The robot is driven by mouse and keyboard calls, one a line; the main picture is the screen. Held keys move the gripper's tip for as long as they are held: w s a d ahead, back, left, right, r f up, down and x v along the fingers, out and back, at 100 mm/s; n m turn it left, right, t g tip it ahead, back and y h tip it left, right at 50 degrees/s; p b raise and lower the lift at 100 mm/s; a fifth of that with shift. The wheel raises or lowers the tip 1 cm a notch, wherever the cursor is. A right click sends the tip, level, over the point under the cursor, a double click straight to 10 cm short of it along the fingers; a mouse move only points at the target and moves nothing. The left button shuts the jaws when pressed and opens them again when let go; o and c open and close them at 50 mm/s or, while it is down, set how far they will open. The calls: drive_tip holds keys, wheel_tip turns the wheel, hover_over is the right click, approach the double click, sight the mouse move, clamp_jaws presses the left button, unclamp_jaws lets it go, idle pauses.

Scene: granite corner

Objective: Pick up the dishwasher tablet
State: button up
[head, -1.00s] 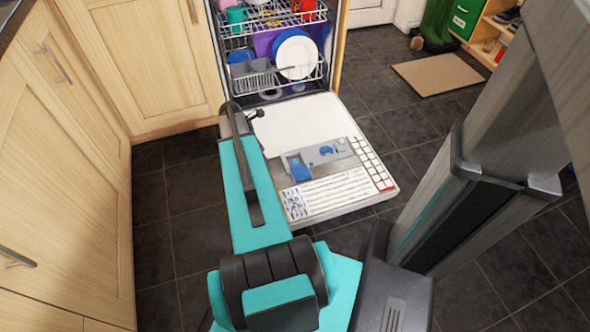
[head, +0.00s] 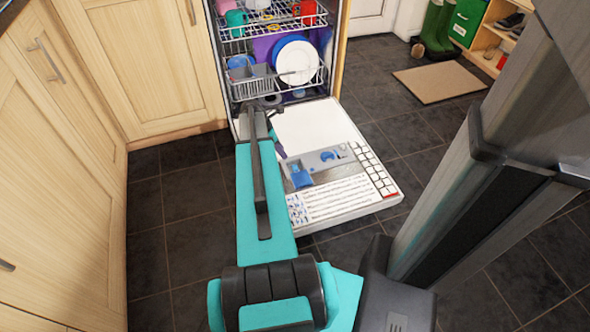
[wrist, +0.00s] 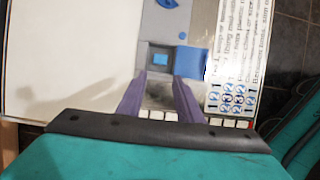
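The dishwasher door lies folded down, with a grey dispenser panel (head: 322,162) on its inner face. In the wrist view a small blue block (wrist: 160,58), which looks like the dishwasher tablet, sits in the dispenser's open compartment beside a blue flap (wrist: 188,62). In the head view I cannot make out the tablet apart from the blue dispenser parts. My gripper (wrist: 158,80) is open, with its two purple fingers apart and nothing between them. In the wrist view the fingertips point at the compartment, just short of the blue block. Their height above it cannot be told.
The dishwasher (head: 277,50) stands open behind the door, its racks holding cups and a white plate (head: 297,62). Wooden cupboards (head: 60,170) run along the left. A brown mat (head: 440,80) and green boots (head: 437,28) are at the upper right. Dark tiled floor right of the door is clear.

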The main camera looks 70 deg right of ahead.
drive_tip(key=b, duration=0.3)
hover_over(294, 168)
drive_tip(key=w+a, duration=0.2)
drive_tip(key=shift+d+f, duration=0.15)
drive_tip(key=shift+f, duration=1.7)
drive_tip(key=shift+d+f, duration=0.1)
drive_tip(key=shift+f, duration=1.7)
drive_tip(key=shift+f, duration=0.1)
drive_tip(key=shift+b+x, duration=1.4)
drive_tip(key=shift+x, duration=1.1)
drive_tip(key=shift+c, duration=0.5)
drive_tip(key=shift+w, duration=0.1)
drive_tip(key=c, duration=0.6)
